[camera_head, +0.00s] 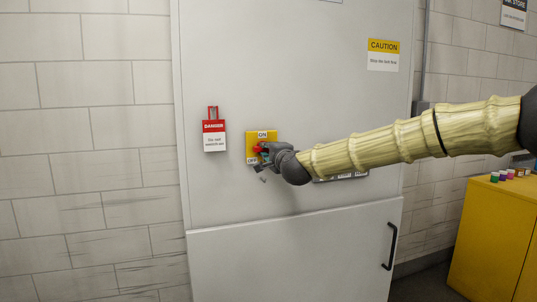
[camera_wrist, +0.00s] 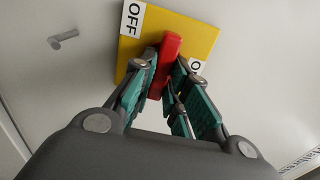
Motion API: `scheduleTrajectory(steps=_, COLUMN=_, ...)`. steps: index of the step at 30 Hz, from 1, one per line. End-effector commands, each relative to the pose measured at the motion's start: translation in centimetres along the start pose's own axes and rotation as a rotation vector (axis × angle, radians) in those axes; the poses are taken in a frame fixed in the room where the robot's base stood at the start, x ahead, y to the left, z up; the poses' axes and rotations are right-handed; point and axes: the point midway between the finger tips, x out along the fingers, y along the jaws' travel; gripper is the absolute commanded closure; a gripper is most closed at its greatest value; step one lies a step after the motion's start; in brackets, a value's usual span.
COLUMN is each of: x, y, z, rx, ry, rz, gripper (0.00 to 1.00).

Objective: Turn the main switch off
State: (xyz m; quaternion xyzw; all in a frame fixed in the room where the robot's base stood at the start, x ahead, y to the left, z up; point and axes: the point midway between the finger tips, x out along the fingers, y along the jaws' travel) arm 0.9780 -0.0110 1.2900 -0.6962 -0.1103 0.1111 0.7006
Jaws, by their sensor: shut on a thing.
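The main switch is a yellow plate (camera_head: 250,157) on the grey cabinet door, with an ON label at its top and an OFF label at its lower left. Its red handle (camera_head: 257,149) is partly hidden by my gripper (camera_head: 264,154). In the wrist view, the teal-padded fingers of my gripper (camera_wrist: 166,78) are shut on the red handle (camera_wrist: 171,45), one on each side. The OFF label (camera_wrist: 132,18) shows at the upper left there, and the ON label is mostly hidden. The exact handle angle is hard to tell.
A red lock with a DANGER tag (camera_head: 214,135) hangs left of the switch. A small grey peg (camera_head: 262,180) sticks out below the plate. A black door handle (camera_head: 390,246) is at the lower right. A yellow cabinet (camera_head: 483,235) with several small coloured containers stands at right.

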Motion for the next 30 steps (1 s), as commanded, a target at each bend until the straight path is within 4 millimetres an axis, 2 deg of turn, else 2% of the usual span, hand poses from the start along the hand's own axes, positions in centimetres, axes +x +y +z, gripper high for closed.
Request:
scheduleTrajectory(steps=13, x=0.02, y=0.05, z=-0.08, rx=0.011, ry=0.002, rz=0.0, gripper=1.0)
scheduleTrajectory(steps=14, x=0.02, y=0.05, z=-0.08, rx=0.011, ry=0.002, rz=0.0, gripper=0.79)
scheduleTrajectory(steps=16, x=0.02, y=0.06, z=-0.07, rx=0.01, ry=0.001, rz=0.0, gripper=0.66)
scheduleTrajectory(steps=17, x=0.03, y=0.06, z=-0.05, rx=0.01, ry=0.001, rz=0.0, gripper=0.62)
scheduleTrajectory(steps=26, x=-0.02, y=0.03, z=0.04, rx=0.009, ry=0.0, rz=0.0, gripper=0.62)
scheduleTrajectory(steps=30, x=-0.78, y=-0.02, z=-0.01, rx=0.009, ry=0.0, rz=0.0, gripper=0.62)
